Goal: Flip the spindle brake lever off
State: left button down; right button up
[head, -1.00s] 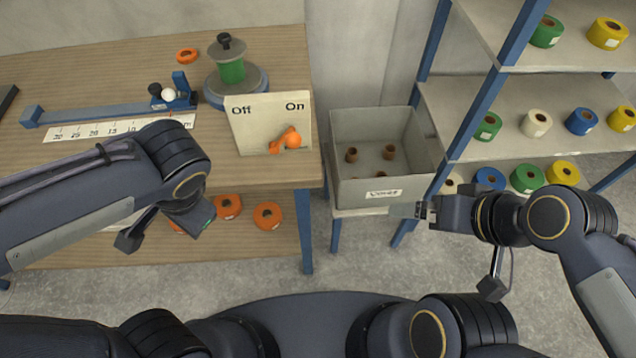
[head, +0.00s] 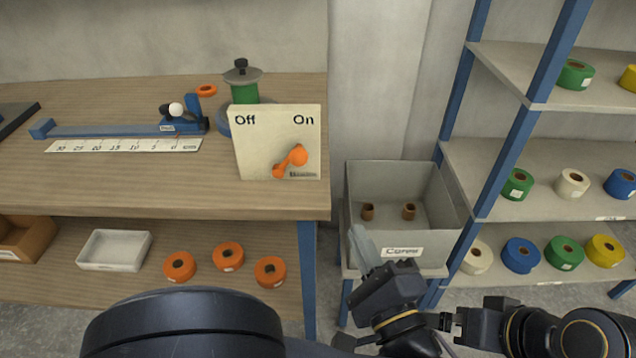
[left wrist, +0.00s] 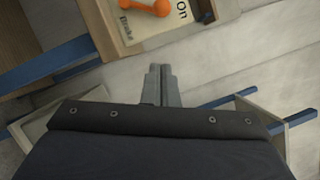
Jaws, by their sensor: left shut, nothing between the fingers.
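The spindle brake panel (head: 255,145) is a cream plate marked Off at left and On at right, at the table's front right corner. Its orange lever (head: 298,156) tilts up and right, on the On side. The lever also shows at the top of the left wrist view (left wrist: 148,6). My left gripper (head: 360,240) is shut and empty, in front of the cores bin, below and right of the panel and apart from the lever. Its closed fingers show in the left wrist view (left wrist: 160,82). My right gripper (head: 446,322) is at the lower right, its fingertips hidden behind the left one.
The cores bin (head: 455,225) holds brown cores. The green roll (head: 244,92) on the spindle stands behind the panel. A rack (head: 510,130) of tape rolls stands at right. Orange rolls (head: 228,257) and a white tray (head: 114,250) sit on the lower shelf.

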aim_at(301, 161)
pick_arm(q)
jog(key=s+a+r+x, duration=0.1)
jog(key=a+x, duration=0.1)
jog(key=x, duration=1.1)
jog(key=shift+a, duration=0.3)
jog(key=shift+a+r+n+g, duration=0.15)
jog(key=shift+r+n+g, duration=0.15)
jog(key=shift+n, duration=0.1)
jog(key=shift+a, duration=0.1)
jog(key=shift+a+r+n+g+b, duration=0.2)
jog(key=shift+a+r+n+b, duration=0.1)
jog(key=shift+n+b, duration=0.35)
jog(key=shift+a+r+n+g+b, duration=0.2)
jog(key=shift+a+n+b, duration=0.1)
jog(key=shift+n+b, duration=0.3)
jog(key=a+r+n+g+h+b, duration=0.2)
jog(key=a+n+g+b, duration=0.1)
jog(key=a+n+b, duration=0.4)
jog(key=shift+a+n+h+b, duration=0.35)
jog(key=shift+n+b, duration=0.9)
jog(key=shift+b, duration=0.9)
